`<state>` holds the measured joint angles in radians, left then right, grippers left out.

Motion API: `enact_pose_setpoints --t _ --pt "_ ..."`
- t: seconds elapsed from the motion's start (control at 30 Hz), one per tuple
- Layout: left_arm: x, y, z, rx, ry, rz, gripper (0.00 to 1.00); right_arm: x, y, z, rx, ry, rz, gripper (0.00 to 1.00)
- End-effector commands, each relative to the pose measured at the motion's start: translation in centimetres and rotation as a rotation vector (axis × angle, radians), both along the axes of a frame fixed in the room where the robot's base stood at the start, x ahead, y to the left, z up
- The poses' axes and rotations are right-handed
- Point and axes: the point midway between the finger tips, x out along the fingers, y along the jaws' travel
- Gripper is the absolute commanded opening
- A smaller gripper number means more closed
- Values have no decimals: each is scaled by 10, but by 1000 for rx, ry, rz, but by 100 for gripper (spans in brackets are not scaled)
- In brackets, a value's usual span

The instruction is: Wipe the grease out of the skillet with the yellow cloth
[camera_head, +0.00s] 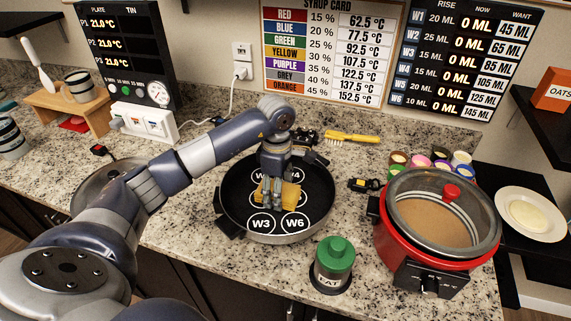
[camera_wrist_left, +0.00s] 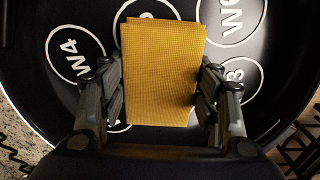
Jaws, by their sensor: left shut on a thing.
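The black round skillet (camera_head: 231,199) sits on the granite counter, with white circles marked W3, W4 and W6 readable on its floor. The yellow cloth (camera_head: 290,195) is inside it, near the middle. My left gripper (camera_head: 273,202) reaches down into the skillet and is shut on the cloth. In the left wrist view the cloth (camera_wrist_left: 163,75) is a folded yellow rectangle between the two fingers, over the skillet floor (camera_wrist_left: 112,35). I cannot tell whether the cloth touches the floor. No grease shows clearly. My right gripper is not in view.
A green-lidded jar labelled FAT (camera_head: 333,264) stands close to the skillet's front right. A red cooker (camera_head: 394,244) with a glass lid is to the right. Several small coloured pots (camera_head: 440,157) and a yellow brush (camera_head: 352,138) lie behind. A silver lid-like disc (camera_head: 103,187) is partly behind my left arm.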

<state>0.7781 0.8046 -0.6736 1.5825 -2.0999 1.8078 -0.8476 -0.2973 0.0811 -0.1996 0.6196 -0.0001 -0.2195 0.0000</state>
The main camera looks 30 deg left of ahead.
Motion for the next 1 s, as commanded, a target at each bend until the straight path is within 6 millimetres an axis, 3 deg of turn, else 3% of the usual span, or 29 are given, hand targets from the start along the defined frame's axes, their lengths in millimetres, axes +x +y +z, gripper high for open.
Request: enact_pose_setpoints --t 0.1,0.23,0.5,0.63,1.0 --pt "0 3 11 1 -3 5 28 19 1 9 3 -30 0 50" --pt "-2 6 29 1 -2 7 28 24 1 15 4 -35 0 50" --pt "-4 11 54 2 -2 14 28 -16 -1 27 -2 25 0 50" --pt "-5 13 66 0 -1 16 28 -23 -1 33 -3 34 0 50" --pt "-7 17 81 0 -1 21 28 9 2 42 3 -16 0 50"
